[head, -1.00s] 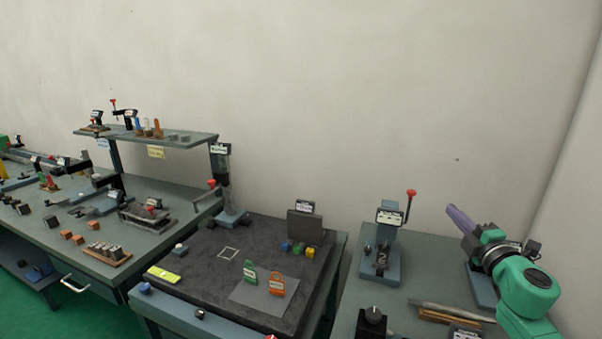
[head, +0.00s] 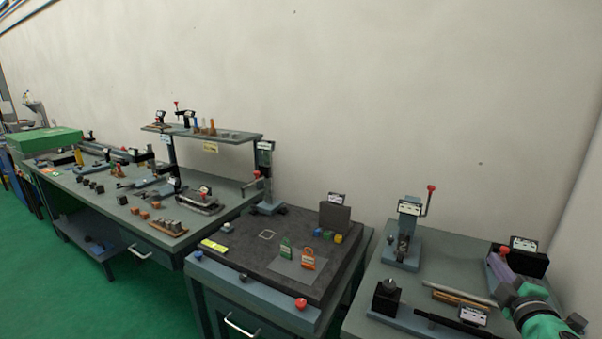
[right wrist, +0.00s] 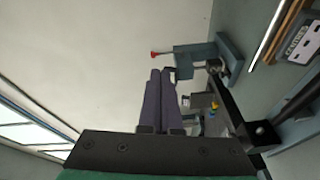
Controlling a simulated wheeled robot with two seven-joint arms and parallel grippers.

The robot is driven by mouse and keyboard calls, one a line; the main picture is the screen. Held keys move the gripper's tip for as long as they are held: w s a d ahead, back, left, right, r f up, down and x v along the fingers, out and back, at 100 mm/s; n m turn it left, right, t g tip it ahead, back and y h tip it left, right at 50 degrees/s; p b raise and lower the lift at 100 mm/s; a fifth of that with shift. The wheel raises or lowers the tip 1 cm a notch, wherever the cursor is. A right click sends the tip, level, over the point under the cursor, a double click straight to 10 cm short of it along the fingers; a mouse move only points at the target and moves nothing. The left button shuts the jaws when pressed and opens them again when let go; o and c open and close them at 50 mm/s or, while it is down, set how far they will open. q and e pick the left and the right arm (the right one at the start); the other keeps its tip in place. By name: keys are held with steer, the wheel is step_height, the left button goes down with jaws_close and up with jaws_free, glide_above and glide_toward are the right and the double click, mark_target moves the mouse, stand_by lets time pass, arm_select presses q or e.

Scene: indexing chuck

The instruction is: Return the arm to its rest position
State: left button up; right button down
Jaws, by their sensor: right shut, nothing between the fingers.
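My right gripper (head: 500,270) is at the far right of the head view, above the right-hand bench. Its purple fingers also show in the right wrist view (right wrist: 161,95), lying side by side with nothing between them. The green arm (head: 540,318) behind it comes in from the lower right corner. In the head view the fingers overlap a black-topped fixture with a white label (head: 525,244), and I cannot tell whether they touch it. My left arm and gripper are in no view.
A blue-grey press with a red-knobbed lever (head: 404,232) stands on the right bench (head: 450,262). A black block with a knob (head: 386,297) and long rods (head: 462,293) lie nearby. The middle bench carries a dark mat (head: 240,250) with green and orange tags. Wall space above is clear.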

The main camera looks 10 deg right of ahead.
steer(key=s+a+f+m+g, duration=0.3)
steer(key=s+a+f+m, duration=0.1)
steer(key=f, duration=0.4)
steer(key=s+a+f+m+g, duration=0.3)
steer(key=a+f, duration=0.1)
steer(key=f, duration=0.3)
steer(key=s+a+f+m+g+y, duration=0.1)
steer(key=s+a+f+g+y, duration=0.35)
steer(key=a, duration=0.55)
steer(key=s+a+f+m+g+y, duration=0.1)
steer(key=s+a+f+g+y, duration=0.15)
steer(key=s+a+f, duration=0.55)
step_height(320, 180, down, 18)
steer(key=a+g, duration=0.1)
steer(key=a, duration=0.1)
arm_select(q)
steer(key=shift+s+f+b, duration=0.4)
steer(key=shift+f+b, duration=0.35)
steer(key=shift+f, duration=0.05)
arm_select(e)
steer(key=s+d+f, duration=0.1)
steer(key=s+f, duration=0.7)
steer(key=s, duration=0.1)
steer(key=s+d+f+g, duration=0.1)
steer(key=s+d+f, duration=0.1)
steer(key=s+f, duration=0.7)
steer(key=shift+s+d+g+h, duration=0.15)
steer(key=shift+d+g+h, duration=0.15)
